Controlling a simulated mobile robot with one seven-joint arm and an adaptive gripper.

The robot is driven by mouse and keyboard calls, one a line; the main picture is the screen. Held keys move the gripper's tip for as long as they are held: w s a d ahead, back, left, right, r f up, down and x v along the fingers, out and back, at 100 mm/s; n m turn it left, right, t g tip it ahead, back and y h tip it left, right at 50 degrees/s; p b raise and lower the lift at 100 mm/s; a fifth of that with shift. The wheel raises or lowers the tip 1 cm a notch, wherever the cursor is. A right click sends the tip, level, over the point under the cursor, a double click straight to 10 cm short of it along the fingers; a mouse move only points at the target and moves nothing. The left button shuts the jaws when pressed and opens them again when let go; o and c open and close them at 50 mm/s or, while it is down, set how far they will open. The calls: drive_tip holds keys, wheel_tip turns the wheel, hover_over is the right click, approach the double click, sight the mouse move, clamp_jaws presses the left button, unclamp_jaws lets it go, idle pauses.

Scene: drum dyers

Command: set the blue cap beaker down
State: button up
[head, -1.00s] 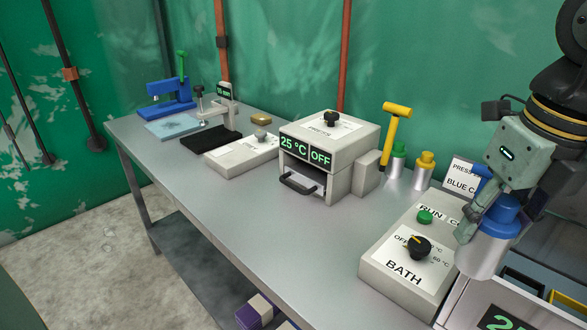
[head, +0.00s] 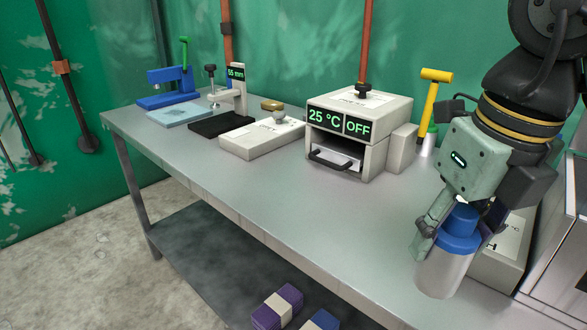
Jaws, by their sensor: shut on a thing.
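The blue cap beaker (head: 443,274) has a silver-grey body and a blue cap (head: 459,229). It is upright at the right of the head view. My gripper (head: 455,228) points down and is shut on it at the cap, with one finger on each side. The beaker's base shows over the grey bench top (head: 270,185), near the front edge. I cannot tell whether the base touches the bench. The far finger is partly hidden behind the cap.
The white bath unit (head: 497,262) stands close behind and right of the beaker, partly hidden by my arm. The press (head: 357,135), reading 25 °C and OFF, is farther back, with a yellow-handled tool (head: 432,100) beside it. The bench left of the beaker is clear.

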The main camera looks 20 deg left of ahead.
drive_tip(key=s+d+f+m+b, duration=0.2)
drive_tip(key=s+f+b, duration=0.2)
drive_tip(key=s, duration=0.4)
drive_tip(key=shift+w+a+f+p, duration=0.6)
drive_tip(key=shift+w+f, duration=0.3)
drive_tip(key=shift+w, duration=1.6)
drive_tip(key=shift+w+a+f+p, duration=0.55)
drive_tip(key=shift+w+a+f, duration=0.25)
drive_tip(key=shift+w, duration=1.7)
drive_tip(key=shift+w+a+f+p, duration=0.6)
drive_tip(key=shift+w+f, duration=0.35)
drive_tip(key=shift+w, duration=1.55)
drive_tip(key=o, duration=0.9)
drive_tip(key=shift+c, duration=0.2)
drive_tip(key=o, duration=0.5)
drive_tip(key=r, duration=0.4)
drive_tip(key=s+r, duration=0.1)
drive_tip(key=r, duration=0.3)
drive_tip(key=d+r, duration=0.1)
drive_tip(key=r, duration=0.3)
drive_tip(key=shift+s+r, duration=0.15)
drive_tip(key=shift+s, duration=0.15)
